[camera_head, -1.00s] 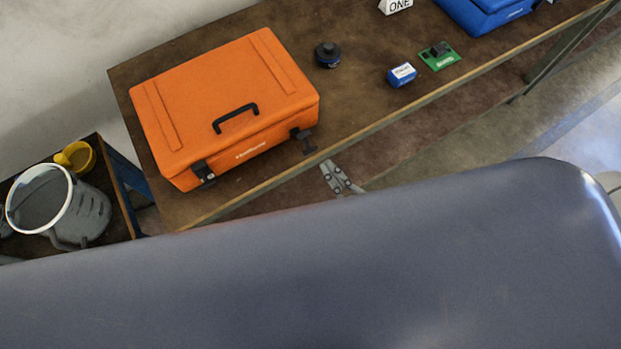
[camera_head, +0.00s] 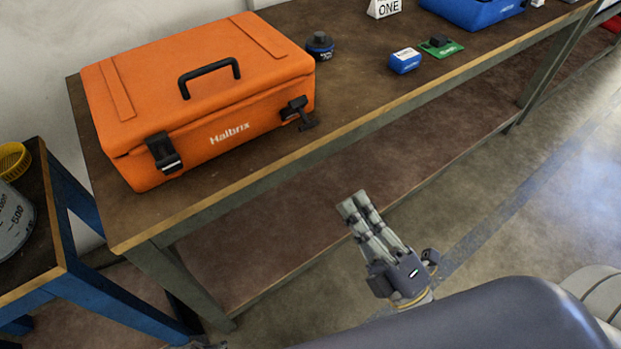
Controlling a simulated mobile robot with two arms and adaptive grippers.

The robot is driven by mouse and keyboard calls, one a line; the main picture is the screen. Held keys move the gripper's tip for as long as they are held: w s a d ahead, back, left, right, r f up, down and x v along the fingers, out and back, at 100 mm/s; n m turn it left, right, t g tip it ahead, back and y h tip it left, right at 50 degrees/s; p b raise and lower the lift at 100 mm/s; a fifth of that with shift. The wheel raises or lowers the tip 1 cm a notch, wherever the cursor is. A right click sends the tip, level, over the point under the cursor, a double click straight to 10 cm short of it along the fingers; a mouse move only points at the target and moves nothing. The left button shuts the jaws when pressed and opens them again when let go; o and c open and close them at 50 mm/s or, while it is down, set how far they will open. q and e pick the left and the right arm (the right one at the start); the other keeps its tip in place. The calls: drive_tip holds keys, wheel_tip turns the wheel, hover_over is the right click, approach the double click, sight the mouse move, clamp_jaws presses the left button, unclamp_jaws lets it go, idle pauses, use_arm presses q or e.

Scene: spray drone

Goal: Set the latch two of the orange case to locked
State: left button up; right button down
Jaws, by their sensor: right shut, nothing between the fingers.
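The orange case (camera_head: 215,90) sits shut on the brown table at the left, its black handle (camera_head: 209,75) on top. Two black latches are on its front. The left latch (camera_head: 164,152) lies close against the case front. The right latch (camera_head: 298,112) has its lever sticking out and down from the case. No label shows which one is latch two. My right gripper (camera_head: 356,205) is shut and empty. It is in front of the table edge, below and right of the right latch, apart from the case.
The table's front edge (camera_head: 345,129) runs between my gripper and the case. A black-topped round item (camera_head: 320,45), a blue box (camera_head: 404,61) and a green board (camera_head: 440,48) stand right of the case. A blue-framed stand (camera_head: 65,225) is at the left.

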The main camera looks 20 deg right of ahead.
use_arm(q)
drive_tip(key=s+f+p, duration=0.2)
drive_tip(key=s+f, duration=0.2)
drive_tip(key=f, duration=0.3)
drive_tip(key=shift+s+a+f+g, duration=0.3)
drive_tip(key=shift+a, duration=0.1)
use_arm(e)
drive_tip(key=shift+n, duration=0.5)
drive_tip(key=x, duration=1.3)
drive_tip(key=shift+w+a+f, duration=0.1)
drive_tip(key=shift+a+f, duration=0.05)
drive_tip(key=shift+a, duration=0.05)
use_arm(q)
drive_tip(key=shift+r+p, duration=0.2)
drive_tip(key=shift+p, duration=0.1)
